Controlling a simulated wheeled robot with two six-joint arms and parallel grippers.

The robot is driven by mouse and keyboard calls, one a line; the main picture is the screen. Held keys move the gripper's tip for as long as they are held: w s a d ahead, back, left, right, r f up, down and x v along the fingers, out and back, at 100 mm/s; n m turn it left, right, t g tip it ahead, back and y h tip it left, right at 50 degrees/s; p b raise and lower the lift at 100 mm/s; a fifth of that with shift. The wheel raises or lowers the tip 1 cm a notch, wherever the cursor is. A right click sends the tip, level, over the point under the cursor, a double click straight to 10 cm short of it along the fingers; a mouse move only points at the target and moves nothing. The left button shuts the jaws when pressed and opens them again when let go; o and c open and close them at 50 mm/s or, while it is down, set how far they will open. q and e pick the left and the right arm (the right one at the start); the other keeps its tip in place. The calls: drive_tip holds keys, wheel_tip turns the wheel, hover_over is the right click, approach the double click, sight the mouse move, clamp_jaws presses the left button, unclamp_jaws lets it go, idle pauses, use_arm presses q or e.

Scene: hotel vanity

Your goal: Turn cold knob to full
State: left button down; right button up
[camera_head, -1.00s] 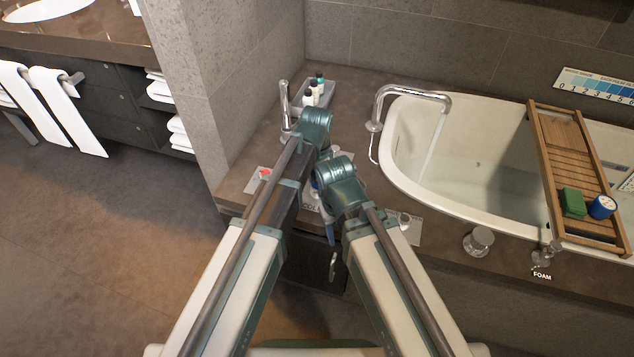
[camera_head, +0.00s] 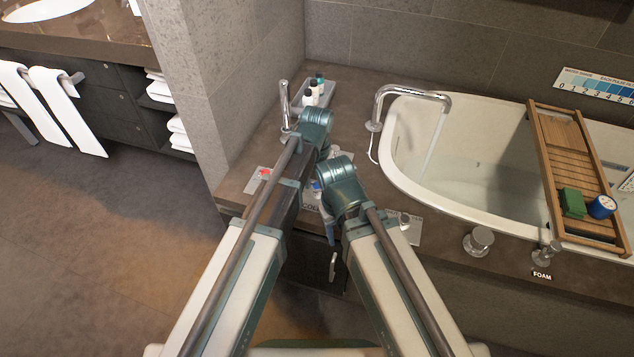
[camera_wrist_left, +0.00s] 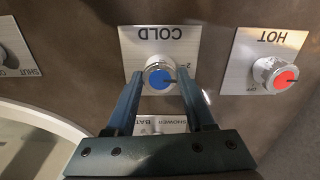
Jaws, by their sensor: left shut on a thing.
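The cold knob (camera_wrist_left: 159,78) has a blue face with a dark pointer mark and a silver rim, on a plate lettered COLD (camera_wrist_left: 132,42). The pointer lies toward the right in the left wrist view. My left gripper (camera_wrist_left: 160,82) has a finger on each side of the knob and is shut on it. In the head view the knob's blue face (camera_head: 316,185) shows only in part between my arms. The left fingers are largely hidden there. My right gripper (camera_head: 329,232) hangs below its wrist near the counter's front edge. Its jaws cannot be made out.
The red hot knob (camera_wrist_left: 275,74) stands beside the cold one. A shower/bath plate (camera_wrist_left: 160,124) lies between my left fingers. Water runs from the spout (camera_head: 412,91) into the tub (camera_head: 400,150). A wooden tray (camera_head: 568,150) spans the tub. Bottles (camera_head: 312,96) stand behind my left wrist.

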sight(317, 185)
use_arm(q)
drive_tip(key=shift+n, duration=0.7)
drive_tip(key=shift+c, duration=1.3)
unclamp_jaws()
drive_tip(key=shift+r, duration=0.1)
wheel_tip(317, 185, up, 14)
drive_tip(key=p, duration=1.3)
drive_tip(key=shift+f+p, duration=0.2)
drive_tip(key=shift+p, duration=0.2)
